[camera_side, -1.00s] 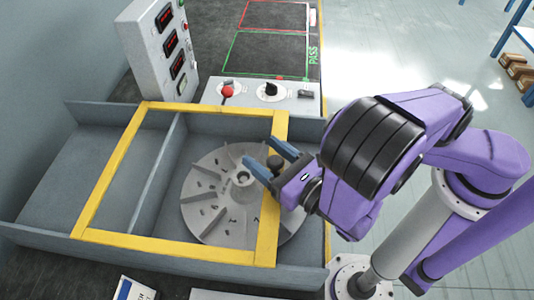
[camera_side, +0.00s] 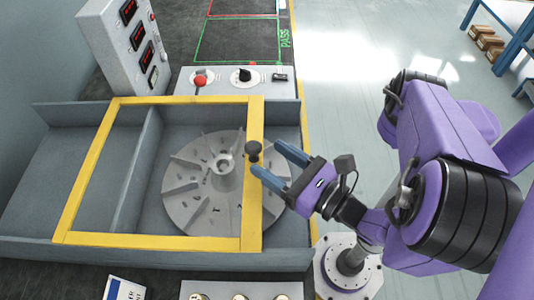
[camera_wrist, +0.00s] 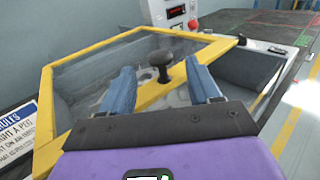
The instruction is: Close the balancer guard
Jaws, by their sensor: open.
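The balancer guard is a yellow-framed clear panel (camera_side: 90,178) lying over a grey housing; it also shows in the wrist view (camera_wrist: 60,100). A grey bladed rotor (camera_side: 190,190) sits beneath it, and its right part shows beyond the frame's right bar. A black knob (camera_side: 253,148) stands on that bar; it shows in the wrist view (camera_wrist: 162,62) too. My gripper (camera_side: 266,157) is open and empty at the right of the knob, its blue fingers pointing at it. In the wrist view the knob appears between the fingertips (camera_wrist: 158,66); whether either finger touches it cannot be told.
The housing's raised walls (camera_side: 170,258) surround the rotor. A control panel with a red button (camera_side: 201,79) and a grey display box (camera_side: 122,45) stand behind. A white label card (camera_side: 124,288) lies in front. Open floor is at the right.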

